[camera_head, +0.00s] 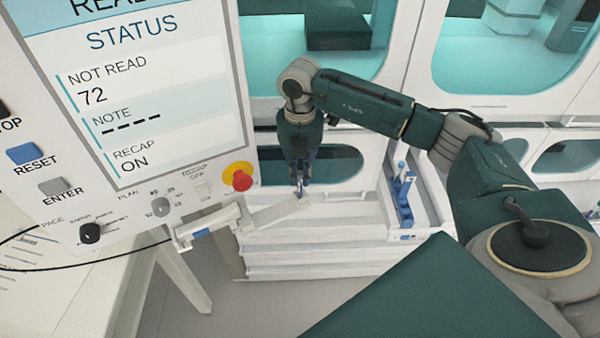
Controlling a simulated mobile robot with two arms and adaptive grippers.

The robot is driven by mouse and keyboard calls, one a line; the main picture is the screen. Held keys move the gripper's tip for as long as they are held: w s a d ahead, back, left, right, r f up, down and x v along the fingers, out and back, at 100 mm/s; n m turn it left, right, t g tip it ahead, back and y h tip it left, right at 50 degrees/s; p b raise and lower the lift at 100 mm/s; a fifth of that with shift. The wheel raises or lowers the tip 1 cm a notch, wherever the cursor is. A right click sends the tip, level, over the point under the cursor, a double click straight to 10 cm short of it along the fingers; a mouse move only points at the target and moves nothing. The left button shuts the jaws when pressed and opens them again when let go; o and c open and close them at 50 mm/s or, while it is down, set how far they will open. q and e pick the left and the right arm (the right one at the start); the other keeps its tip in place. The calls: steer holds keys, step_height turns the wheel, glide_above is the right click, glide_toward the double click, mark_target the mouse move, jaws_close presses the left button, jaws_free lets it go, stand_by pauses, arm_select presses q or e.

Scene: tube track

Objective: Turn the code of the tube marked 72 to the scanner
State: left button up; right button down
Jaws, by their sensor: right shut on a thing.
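My right gripper (301,178) points down near the middle of the view, above the end of a pale track (272,214). It is shut on a thin tube (300,188), mostly hidden between the fingers. The tube's number and code cannot be made out. The panel screen (150,85) reads "STATUS", "NOT READ 72", a dashed "NOTE" and "RECAP ON". A white unit with a blue part (204,231) sits at the track's left; I cannot tell whether it is the scanner. My left gripper is not in view.
The panel has a red stop button (238,177), a blue reset button (21,154) and a grey enter button (53,187). A blue and white rack (405,211) stands right of the gripper. White cabinets with teal windows line the back.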

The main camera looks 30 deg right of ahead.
steer(key=shift+m, duration=0.3)
steer(key=shift+r+m, duration=0.1)
steer(key=shift+m, duration=0.3)
steer(key=shift+f, duration=0.3)
steer(key=c, duration=1.6)
jaws_free()
steer(key=shift+c, duration=0.2)
